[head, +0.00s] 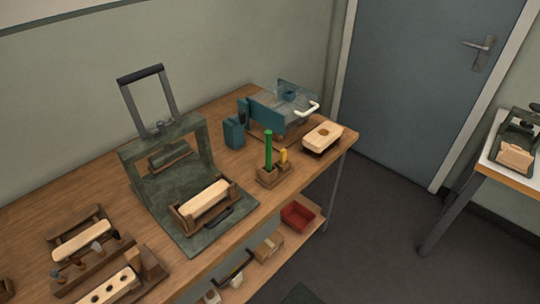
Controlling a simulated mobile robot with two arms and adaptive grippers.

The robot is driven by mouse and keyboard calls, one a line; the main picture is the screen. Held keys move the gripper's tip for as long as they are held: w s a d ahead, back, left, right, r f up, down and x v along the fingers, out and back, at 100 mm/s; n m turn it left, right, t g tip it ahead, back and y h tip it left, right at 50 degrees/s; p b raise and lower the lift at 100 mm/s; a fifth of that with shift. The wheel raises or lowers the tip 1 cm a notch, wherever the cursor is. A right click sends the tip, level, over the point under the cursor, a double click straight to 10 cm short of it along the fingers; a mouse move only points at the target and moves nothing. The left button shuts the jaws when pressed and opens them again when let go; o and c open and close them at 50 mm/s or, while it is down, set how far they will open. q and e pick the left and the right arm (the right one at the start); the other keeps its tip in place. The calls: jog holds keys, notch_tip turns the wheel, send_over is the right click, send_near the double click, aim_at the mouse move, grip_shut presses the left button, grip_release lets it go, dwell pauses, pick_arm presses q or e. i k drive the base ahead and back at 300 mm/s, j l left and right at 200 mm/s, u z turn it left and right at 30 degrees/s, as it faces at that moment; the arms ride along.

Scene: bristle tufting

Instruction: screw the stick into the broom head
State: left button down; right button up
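A green stick (268,152) stands upright in a small wooden holder (273,176) near the bench's front edge, beside a short yellow-handled piece (284,156). A pale wooden block with a dark underside (322,136), perhaps a broom head, lies at the bench's right end. Another pale block (205,202) lies in a wooden cradle on the dark green press. A block with dark holes (110,290) is at the lower left, and one more pale block (82,240) lies behind it. I cannot tell which block is the task's broom head. Neither gripper is visible.
The dark green press (165,130) with a raised handle stands mid-bench. A teal machine with a clear cover (282,106) and a teal box (234,132) stand behind the stick. A red bin (298,215) is on the lower shelf. Open floor separates the bench from the right-hand table (517,178).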

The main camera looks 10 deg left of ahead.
aim_at(320, 140)
jog(key=i+l+u, duration=0.15)
jog(key=u, duration=0.85)
jog(key=i+l+u, duration=0.2)
jog(key=l+u, duration=0.15)
jog(key=l, duration=0.35)
jog(key=i+l+u, duration=0.15)
jog(key=l+u, duration=0.2)
jog(key=l, duration=0.35)
jog(key=l+u, duration=0.35)
jog(key=l, duration=1.55)
